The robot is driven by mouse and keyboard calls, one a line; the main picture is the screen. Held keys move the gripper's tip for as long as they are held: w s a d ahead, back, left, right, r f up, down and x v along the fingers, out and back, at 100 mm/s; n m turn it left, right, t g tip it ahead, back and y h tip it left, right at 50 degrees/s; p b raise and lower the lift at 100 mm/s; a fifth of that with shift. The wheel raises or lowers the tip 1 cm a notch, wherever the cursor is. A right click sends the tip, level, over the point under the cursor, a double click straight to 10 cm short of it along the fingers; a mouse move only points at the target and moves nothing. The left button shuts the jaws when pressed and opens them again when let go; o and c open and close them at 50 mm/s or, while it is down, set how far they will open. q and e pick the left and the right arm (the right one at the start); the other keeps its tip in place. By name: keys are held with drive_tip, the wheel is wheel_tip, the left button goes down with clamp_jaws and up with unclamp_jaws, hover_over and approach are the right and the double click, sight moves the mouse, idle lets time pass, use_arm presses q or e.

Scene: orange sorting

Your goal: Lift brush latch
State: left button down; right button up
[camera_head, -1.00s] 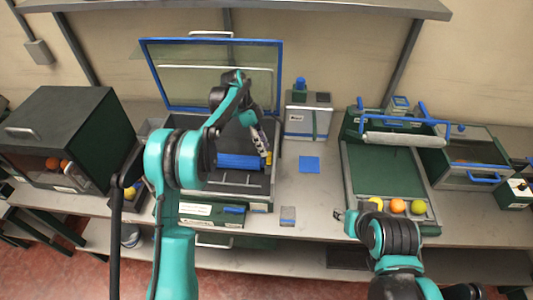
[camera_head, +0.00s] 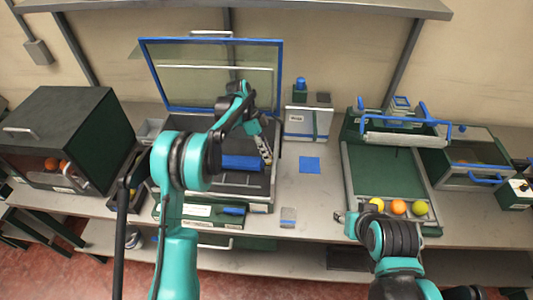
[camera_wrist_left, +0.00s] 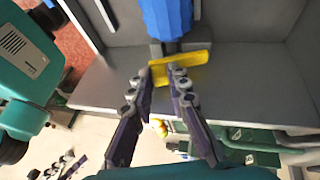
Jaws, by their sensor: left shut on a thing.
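The blue brush roller (camera_head: 240,162) lies in the open box (camera_head: 161,75) with the blue-framed lid raised. In the left wrist view the brush (camera_wrist_left: 166,18) is at the top, and the yellow latch bar (camera_wrist_left: 198,61) crosses just below its end. My left gripper (camera_wrist_left: 160,73) is shut on the yellow latch, one finger on each side of its middle. In the head view my left gripper (camera_head: 267,158) is at the brush's right end, and the latch is hidden there. My right gripper (camera_head: 341,216) is by the green tray's lower left corner; its jaw opening is too small to tell.
A white and green box (camera_head: 307,122) stands right of the brush box. A blue square (camera_head: 309,164) lies on the table. A dark cabinet (camera_head: 65,120) stands at left.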

use_arm(q)
drive_tip(key=shift+w+r+g, duration=0.25)
drive_tip(key=shift+w+g, duration=0.1)
drive_tip(key=shift+g, duration=0.25)
drive_tip(key=c, duration=1.4)
unclamp_jaws()
drive_tip(key=shift+c, duration=0.2)
drive_tip(key=shift+s, duration=0.1)
